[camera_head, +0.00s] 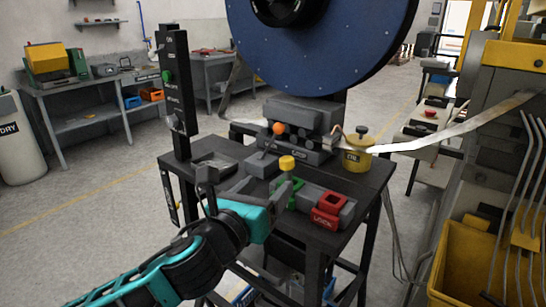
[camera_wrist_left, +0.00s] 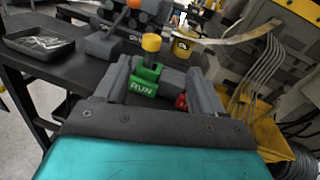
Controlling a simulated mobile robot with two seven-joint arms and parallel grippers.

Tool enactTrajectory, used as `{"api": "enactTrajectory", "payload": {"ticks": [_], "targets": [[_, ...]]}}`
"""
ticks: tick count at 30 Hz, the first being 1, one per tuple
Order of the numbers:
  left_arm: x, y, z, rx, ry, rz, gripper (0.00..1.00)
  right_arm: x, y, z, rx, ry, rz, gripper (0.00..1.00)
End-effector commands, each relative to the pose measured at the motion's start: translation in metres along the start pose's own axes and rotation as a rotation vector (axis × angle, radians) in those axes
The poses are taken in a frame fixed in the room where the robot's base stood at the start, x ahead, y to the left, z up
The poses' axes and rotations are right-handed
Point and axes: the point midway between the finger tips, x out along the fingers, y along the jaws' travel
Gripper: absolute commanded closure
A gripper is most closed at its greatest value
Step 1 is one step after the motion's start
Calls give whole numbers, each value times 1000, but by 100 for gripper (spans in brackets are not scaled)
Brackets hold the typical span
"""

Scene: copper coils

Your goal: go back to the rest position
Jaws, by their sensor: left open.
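My left gripper (camera_head: 264,188) is at the end of a teal and black arm reaching in from the lower left, over the front of a dark work table (camera_head: 365,190). In the left wrist view its two grey fingers (camera_wrist_left: 160,70) are apart with nothing held between them. A green block marked RUN (camera_wrist_left: 144,80) with a yellow knob (camera_wrist_left: 151,43) shows between and beyond the fingers. I cannot tell whether a finger touches it. My right gripper is in neither view.
A red block (camera_head: 331,208) sits right of the gripper. An orange-knobbed lever (camera_head: 278,128), a yellow can (camera_head: 357,154) and a large blue reel (camera_head: 322,45) are behind. A black control post (camera_head: 176,85) stands left. Open floor lies at the left.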

Motion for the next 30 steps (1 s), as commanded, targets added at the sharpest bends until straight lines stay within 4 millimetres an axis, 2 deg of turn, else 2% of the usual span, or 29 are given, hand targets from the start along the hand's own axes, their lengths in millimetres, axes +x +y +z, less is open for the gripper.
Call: {"api": "enactTrajectory", "payload": {"ticks": [5, 11, 17, 21, 24, 27, 30], "targets": [[-14, 4, -58, -536, 101, 30, 31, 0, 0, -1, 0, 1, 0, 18], [-47, 21, -133, -1289, 174, 168, 31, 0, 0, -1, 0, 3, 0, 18], [-103, 46, -212, -2009, 126, 411, 31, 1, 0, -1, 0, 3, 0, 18], [-156, 64, -263, -2445, -11, 610, 31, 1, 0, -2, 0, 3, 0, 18], [-192, 74, -290, -2673, -140, 729, 31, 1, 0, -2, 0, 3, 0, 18], [-219, 81, -306, -2819, -251, 807, 31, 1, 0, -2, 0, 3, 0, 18], [-234, 84, -315, -2896, -322, 848, 31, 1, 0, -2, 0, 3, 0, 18]]}}
